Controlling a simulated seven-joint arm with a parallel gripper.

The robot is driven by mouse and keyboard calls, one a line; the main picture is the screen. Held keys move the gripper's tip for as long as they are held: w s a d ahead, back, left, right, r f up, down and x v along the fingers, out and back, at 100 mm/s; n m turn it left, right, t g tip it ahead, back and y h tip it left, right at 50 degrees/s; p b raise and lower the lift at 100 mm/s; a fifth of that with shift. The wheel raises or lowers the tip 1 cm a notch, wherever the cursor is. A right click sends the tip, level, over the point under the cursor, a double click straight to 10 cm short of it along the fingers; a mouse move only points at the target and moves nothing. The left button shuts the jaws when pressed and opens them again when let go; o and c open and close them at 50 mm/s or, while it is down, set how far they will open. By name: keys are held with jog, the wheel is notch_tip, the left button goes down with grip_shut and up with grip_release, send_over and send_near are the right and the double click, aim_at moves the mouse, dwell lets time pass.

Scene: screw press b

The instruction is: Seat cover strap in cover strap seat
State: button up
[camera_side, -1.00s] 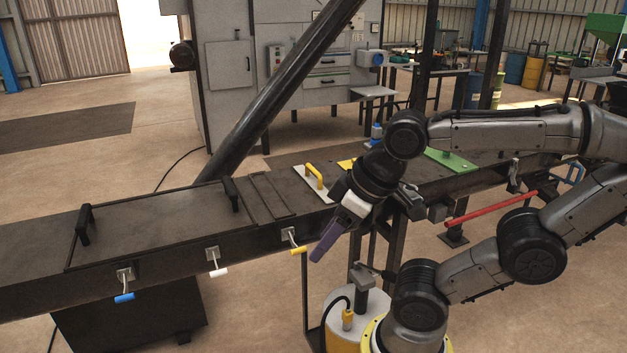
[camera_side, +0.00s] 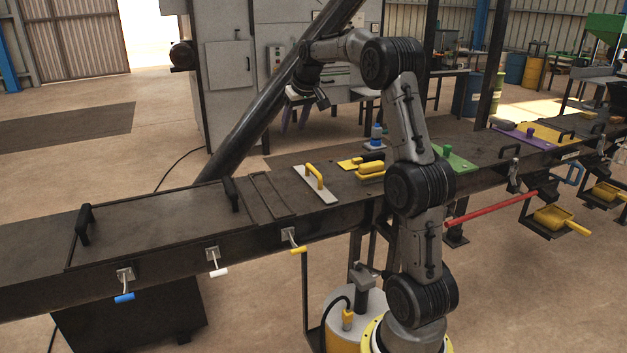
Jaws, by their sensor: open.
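A pale flat strip with a raised yellow handle (camera_side: 315,180), which looks like the cover strap, lies across the dark beam (camera_side: 140,238). To its left, a narrow dark outlined section (camera_side: 272,192) crosses the beam and may be the cover strap seat; I cannot tell for sure. The pale strip lies beside that section, apart from it. My gripper (camera_side: 295,116) is high behind the beam, above and left of the strip's handle.
A dark cover with two upright handles (camera_side: 83,223) fills the beam's left part. Levers with blue (camera_side: 124,297), white (camera_side: 220,272) and yellow (camera_side: 298,250) grips stick out in front. Yellow (camera_side: 370,170), green (camera_side: 455,162) and purple (camera_side: 520,138) pieces lie farther right. A thick slanted pipe (camera_side: 265,100) rises behind.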

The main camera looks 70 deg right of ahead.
jog(key=m+g, duration=0.1)
jog(key=m, duration=0.1)
send_over(314, 169)
jog(key=s+a, duration=0.3)
notch_tip(314, 169, down, 6)
jog(key=x, duration=0.8)
jog(key=shift+d+f, duration=0.15)
jog(key=shift+f, duration=0.15)
jog(key=shift+a+x, duration=0.1)
jog(key=shift+x, duration=1.15)
jog(key=shift+a+x, duration=0.15)
jog(key=shift+x, duration=1.15)
jog(key=shift+s+f, duration=0.1)
jog(key=shift+s, duration=0.1)
grip_shut()
